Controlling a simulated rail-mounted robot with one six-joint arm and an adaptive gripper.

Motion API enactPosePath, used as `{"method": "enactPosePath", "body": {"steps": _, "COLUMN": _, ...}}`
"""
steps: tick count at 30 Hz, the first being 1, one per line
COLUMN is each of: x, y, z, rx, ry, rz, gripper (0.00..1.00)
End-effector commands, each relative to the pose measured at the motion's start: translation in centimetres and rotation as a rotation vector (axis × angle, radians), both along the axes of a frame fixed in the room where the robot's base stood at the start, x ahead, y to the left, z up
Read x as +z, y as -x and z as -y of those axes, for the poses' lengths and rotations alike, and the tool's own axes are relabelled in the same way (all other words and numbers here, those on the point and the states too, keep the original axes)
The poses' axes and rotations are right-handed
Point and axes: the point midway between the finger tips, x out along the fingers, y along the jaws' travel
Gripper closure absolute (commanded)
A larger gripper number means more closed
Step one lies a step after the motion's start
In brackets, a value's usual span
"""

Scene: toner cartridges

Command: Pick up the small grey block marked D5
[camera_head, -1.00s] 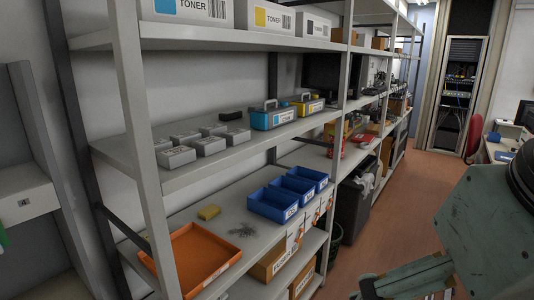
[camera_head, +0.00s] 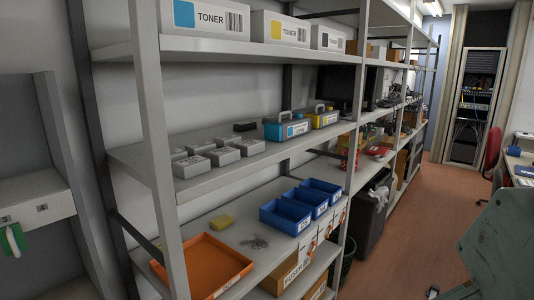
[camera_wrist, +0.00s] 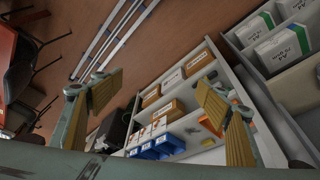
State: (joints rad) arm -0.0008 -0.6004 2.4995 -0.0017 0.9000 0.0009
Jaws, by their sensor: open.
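Several small grey blocks (camera_head: 222,155) stand in two rows at the left of the middle shelf in the head view. Their markings are too small to read, so I cannot tell which is D5. My gripper (camera_wrist: 158,92) is open and empty in the wrist view, its two tan-padded fingers wide apart. It is well away from the grey blocks, which I cannot make out in the wrist view. In the head view only part of my arm shows at the lower right.
Beside the blocks are a black item (camera_head: 244,126), a blue toner cartridge (camera_head: 287,128) and a yellow one (camera_head: 323,117). The upper shelf (camera_head: 200,46) hangs above them. An orange tray (camera_head: 203,263) and blue bins (camera_head: 285,216) sit below.

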Motion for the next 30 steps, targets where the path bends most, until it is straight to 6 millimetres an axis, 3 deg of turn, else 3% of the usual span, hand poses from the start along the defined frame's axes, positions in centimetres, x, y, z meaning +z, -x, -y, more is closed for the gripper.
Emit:
{"method": "enactPosePath", "body": {"steps": 4, "x": 0.0, "y": 0.0, "z": 0.0, "rx": 0.000, "ry": 0.000, "rz": 0.000, "gripper": 0.45}}
{"method": "enactPosePath", "body": {"steps": 17, "x": 0.3, "y": -0.4, "z": -0.1, "rx": -0.013, "ry": -0.008, "rz": -0.001, "gripper": 0.45}}
{"method": "enactPosePath", "body": {"steps": 23, "x": 1.6, "y": -2.1, "z": -0.6, "rx": -0.081, "ry": -0.044, "rz": -0.006, "gripper": 0.45}}
{"method": "enactPosePath", "body": {"steps": 30, "x": 4.3, "y": -5.9, "z": -1.6, "rx": -0.235, "ry": -0.124, "rz": -0.019, "gripper": 0.45}}
